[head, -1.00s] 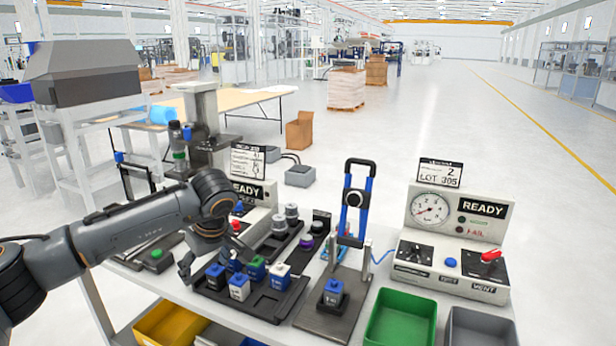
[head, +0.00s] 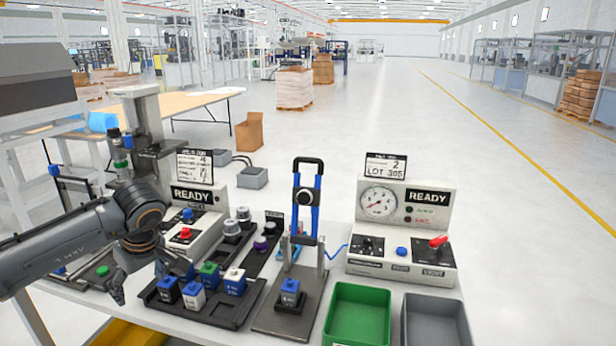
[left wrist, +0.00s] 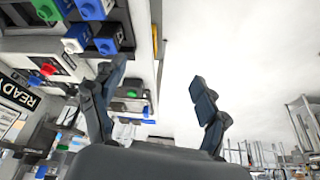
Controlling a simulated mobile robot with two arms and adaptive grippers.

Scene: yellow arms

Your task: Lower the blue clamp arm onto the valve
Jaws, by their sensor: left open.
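The blue clamp arm (head: 316,205) stands upright, with a black handle loop at its top and a round black pad facing forward. Below and in front of it, a valve with a blue top (head: 290,287) sits upright on the dark fixture plate (head: 275,322). My left gripper (head: 152,280) is open and empty at the left end of the valve tray, well left of the clamp. In the left wrist view its two fingers (left wrist: 155,95) are spread with nothing between them. The clamp is not visible in that view. My right gripper is not in view.
A black tray (head: 240,315) with several blue, green and white-topped valves lies between my left gripper and the fixture. A green bin (head: 358,318) and a grey bin (head: 435,322) stand right of it. A gauge panel reading READY (head: 405,212) stands behind them.

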